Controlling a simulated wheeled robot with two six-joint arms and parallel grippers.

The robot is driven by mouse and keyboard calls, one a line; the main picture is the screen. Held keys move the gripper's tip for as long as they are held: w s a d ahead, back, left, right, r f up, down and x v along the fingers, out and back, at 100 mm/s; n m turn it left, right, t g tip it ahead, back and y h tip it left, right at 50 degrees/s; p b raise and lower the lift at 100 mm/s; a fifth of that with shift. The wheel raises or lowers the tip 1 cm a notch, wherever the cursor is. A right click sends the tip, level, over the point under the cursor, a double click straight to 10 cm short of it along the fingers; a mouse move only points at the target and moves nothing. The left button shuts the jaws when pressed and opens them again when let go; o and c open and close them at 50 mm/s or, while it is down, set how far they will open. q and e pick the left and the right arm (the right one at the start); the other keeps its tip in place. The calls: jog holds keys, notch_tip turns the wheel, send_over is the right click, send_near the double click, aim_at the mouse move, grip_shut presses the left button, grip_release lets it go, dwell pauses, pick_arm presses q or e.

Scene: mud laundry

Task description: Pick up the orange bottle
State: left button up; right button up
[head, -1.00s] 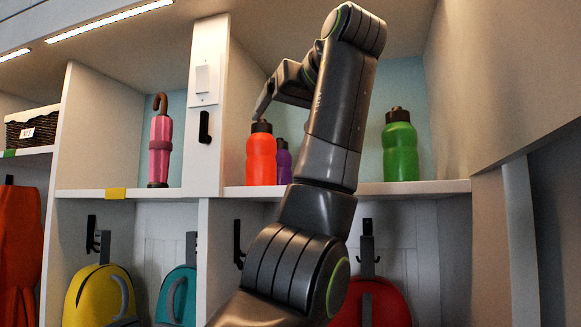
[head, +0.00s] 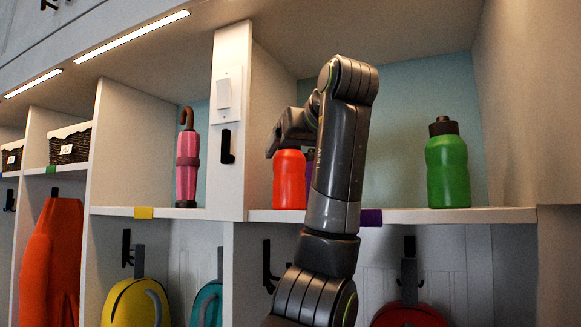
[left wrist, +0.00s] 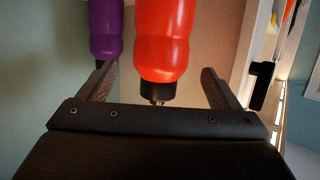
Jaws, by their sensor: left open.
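The orange bottle (head: 289,182) stands upright on the cubby shelf. Its top is hidden behind my left gripper (head: 273,146) in the head view. In the left wrist view the bottle (left wrist: 164,35) appears upside down, with its black cap toward the gripper. My left gripper (left wrist: 160,75) is open, with one finger on each side of the bottle's cap end. A gap shows on both sides, and neither finger is closed on it. My right gripper is not in view.
A purple bottle (left wrist: 105,30) stands close beside the orange one, near one finger; my arm mostly hides it in the head view. A green bottle (head: 447,172) stands farther right on the shelf (head: 410,215). A divider (head: 231,120) with a hook is to the left.

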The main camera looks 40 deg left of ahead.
aim_at(287, 167)
pick_arm(q)
jog(key=shift+x, duration=0.85)
jog(key=shift+a, duration=0.3)
jog(key=shift+w+a+f+p, duration=0.2)
jog(key=shift+w+a+p, duration=0.25)
jog(key=shift+p, duration=0.45)
jog(key=p+x, duration=0.1)
jog(key=x, duration=0.2)
jog(key=shift+f+p, duration=0.15)
jog(key=shift+p, duration=0.15)
jog(key=shift+a+f, duration=0.2)
jog(key=shift+a, duration=0.15)
jog(key=shift+d, duration=0.2)
jog(key=shift+c, duration=1.6)
jog(key=c, duration=0.8)
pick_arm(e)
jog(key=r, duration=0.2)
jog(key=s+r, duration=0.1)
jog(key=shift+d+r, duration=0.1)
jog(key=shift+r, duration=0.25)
pick_arm(q)
jog(key=shift+r, duration=0.1)
